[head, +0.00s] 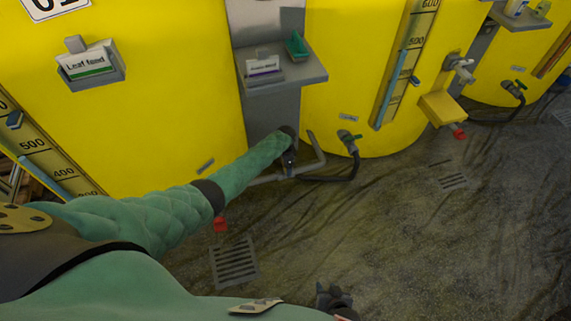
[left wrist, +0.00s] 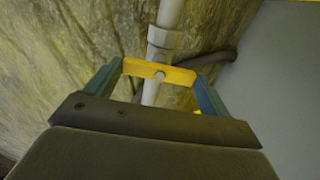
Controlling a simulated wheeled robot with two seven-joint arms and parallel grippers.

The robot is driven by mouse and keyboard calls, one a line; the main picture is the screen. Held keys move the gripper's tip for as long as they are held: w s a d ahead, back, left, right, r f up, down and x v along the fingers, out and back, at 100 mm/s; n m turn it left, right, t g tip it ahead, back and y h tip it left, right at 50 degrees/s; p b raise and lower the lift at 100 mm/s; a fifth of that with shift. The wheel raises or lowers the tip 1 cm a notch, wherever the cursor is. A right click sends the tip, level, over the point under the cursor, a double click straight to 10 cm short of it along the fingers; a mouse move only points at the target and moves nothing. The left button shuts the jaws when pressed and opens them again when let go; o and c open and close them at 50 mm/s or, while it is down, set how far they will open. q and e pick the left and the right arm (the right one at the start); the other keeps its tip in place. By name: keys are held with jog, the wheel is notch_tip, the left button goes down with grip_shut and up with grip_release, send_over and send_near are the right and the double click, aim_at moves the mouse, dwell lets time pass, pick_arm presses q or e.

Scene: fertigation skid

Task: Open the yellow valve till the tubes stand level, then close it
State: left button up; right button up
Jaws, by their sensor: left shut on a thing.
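The yellow valve's handle (left wrist: 160,72) lies across the pale pipe in the left wrist view, between the two teal fingers of my left gripper (left wrist: 157,85), which is shut on it. In the head view my left gripper (head: 289,160) is at the pipe between the two large tanks, and the handle is hidden there. The left sight tube (head: 45,175) has blue liquid near the 400 mark. The middle sight tube (head: 396,88) has a blue column reaching higher, towards 500. My right gripper (head: 335,298) is low at the bottom edge; its opening is unclear.
Yellow tanks (head: 160,110) line the back. A grey shelf (head: 285,80) juts out above the pipe with a label and a green scoop-like object (head: 297,46). Floor drains (head: 234,262) lie in open floor.

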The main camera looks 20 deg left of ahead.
dwell(0.5)
pick_arm(q)
jog(key=o, duration=0.9)
notch_tip(320, 180, up, 6)
jog(key=shift+r+p, duration=0.2)
jog(key=shift+p, duration=0.6)
jog(key=shift+r, duration=0.7)
